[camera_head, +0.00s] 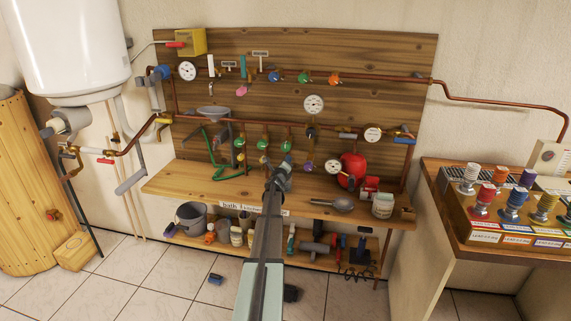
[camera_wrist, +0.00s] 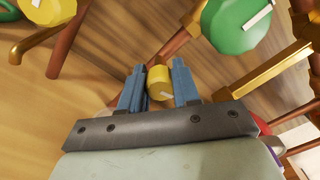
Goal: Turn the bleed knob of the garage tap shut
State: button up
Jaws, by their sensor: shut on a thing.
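In the wrist view, my gripper (camera_wrist: 157,72) has its two blue fingers on either side of a small yellow knob (camera_wrist: 160,85) and is shut on it. The knob has a pale pointer mark on its face. In the head view, my gripper (camera_head: 280,172) reaches the row of taps low on the wooden board, and the arm and jaws hide the held knob. A large green knob (camera_wrist: 238,22) with a white pointer sits above right of the jaws in the wrist view. No readable label shows which tap is the garage one.
Another yellow knob (camera_wrist: 52,10) and brass and copper pipes lie close around the jaws. On the wooden shelf (camera_head: 180,178) stand a red tank (camera_head: 351,170), a scoop (camera_head: 342,205) and a white tub (camera_head: 382,206). A grey funnel (camera_head: 213,111) is left of the taps.

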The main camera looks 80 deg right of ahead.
jog(key=o, duration=1.1)
jog(key=shift+c, duration=0.2)
jog(key=shift+a, duration=0.15)
jog(key=a, duration=1.3)
jog(key=shift+a, duration=0.25)
